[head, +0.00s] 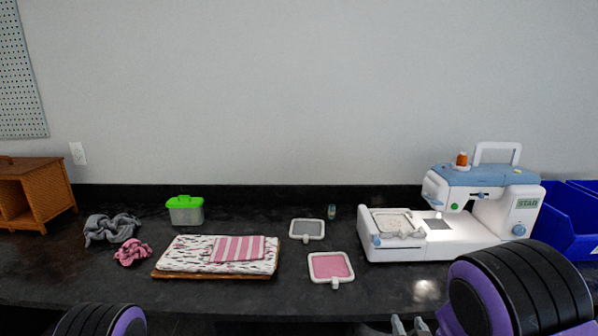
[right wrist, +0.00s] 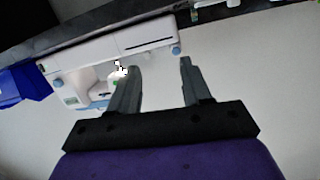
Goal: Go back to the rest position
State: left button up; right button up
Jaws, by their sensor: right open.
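My right gripper (head: 408,325) shows at the bottom of the head view, in front of the counter's front edge and below the sewing machine (head: 520,217). In the right wrist view my right gripper (right wrist: 158,80) has its two grey fingers apart with nothing between them. The sewing machine also shows there (right wrist: 110,55), behind the left finger. A purple and black part of my right arm covers some of the counter's right front. A similar part of my left arm shows at the bottom left of the head view, but my left gripper is out of sight.
The dark counter (head: 390,285) holds folded cloth on a board (head: 165,274), a green-lidded box (head: 186,215), grey cloth (head: 112,228), a pink scrunchie (head: 132,252), a grey hoop (head: 307,229) and a pink hoop (head: 330,267). Blue bins (head: 566,225) stand at right, a wicker cabinet (head: 45,190) at left.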

jog(key=s+d+f+m+g, duration=0.1)
jog(key=s+f+g, duration=0.3)
jog(key=s+f, duration=0.3)
jog(key=s+d+f+m+g+h, duration=0.1)
jog(key=s+f+g, duration=0.3)
jog(key=s, duration=1.2)
jog(key=s+d+f+m+g+h, duration=0.1)
jog(key=s+d+f+m+g, duration=0.1)
jog(key=s+f, duration=0.9)
jog(key=m+g, duration=0.1)
jog(key=g, duration=0.1)
jog(key=shift+s+d+g, duration=0.3)
jog(key=shift+s, duration=0.05)
